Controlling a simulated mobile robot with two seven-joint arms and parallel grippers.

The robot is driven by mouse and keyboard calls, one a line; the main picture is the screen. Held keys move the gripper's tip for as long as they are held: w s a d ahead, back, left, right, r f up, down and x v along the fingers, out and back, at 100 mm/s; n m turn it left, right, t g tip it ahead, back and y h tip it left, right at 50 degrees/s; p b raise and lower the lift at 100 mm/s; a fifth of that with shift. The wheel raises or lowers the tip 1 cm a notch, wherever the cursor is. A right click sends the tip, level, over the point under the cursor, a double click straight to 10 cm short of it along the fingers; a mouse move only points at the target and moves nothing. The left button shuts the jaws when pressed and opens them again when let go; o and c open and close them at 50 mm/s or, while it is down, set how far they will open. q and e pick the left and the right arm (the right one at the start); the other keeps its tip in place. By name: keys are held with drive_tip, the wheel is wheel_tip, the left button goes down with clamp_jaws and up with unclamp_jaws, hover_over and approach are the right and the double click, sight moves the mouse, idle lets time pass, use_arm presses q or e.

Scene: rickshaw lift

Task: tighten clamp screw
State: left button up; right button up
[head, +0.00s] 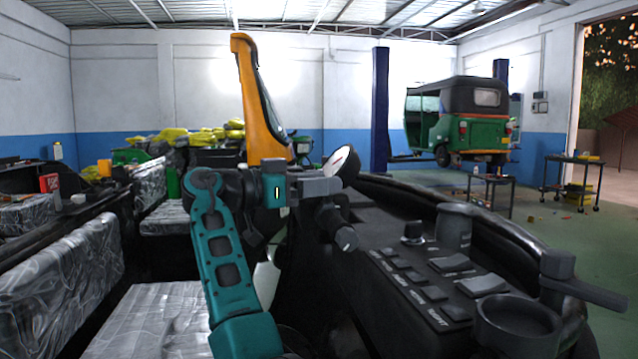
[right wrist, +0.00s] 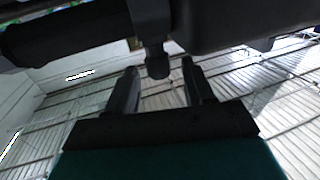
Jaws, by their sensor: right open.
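My right gripper (head: 318,187) is at the end of the teal arm in the head view, beside dark handlebar parts below a round mirror. In the right wrist view, its two fingers (right wrist: 159,70) are open and spread. A short dark screw-like stub with a rounded end (right wrist: 157,62), likely the clamp screw, hangs between the fingertips, with visible gaps on both sides. In the head view the clamp screw cannot be made out clearly behind the gripper. My left gripper is not in view.
The round mirror (head: 342,166) stands just above the gripper. A dark dashboard with switches (head: 432,275) is to the right, with a cup-like holder (head: 520,328). A yellow-orange panel (head: 256,100) rises behind. A dark bar (right wrist: 70,32) crosses the upper left of the wrist view.

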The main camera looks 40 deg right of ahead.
drive_tip(key=p+v, duration=0.1)
drive_tip(key=v, duration=1.1)
drive_tip(key=shift+a, duration=0.3)
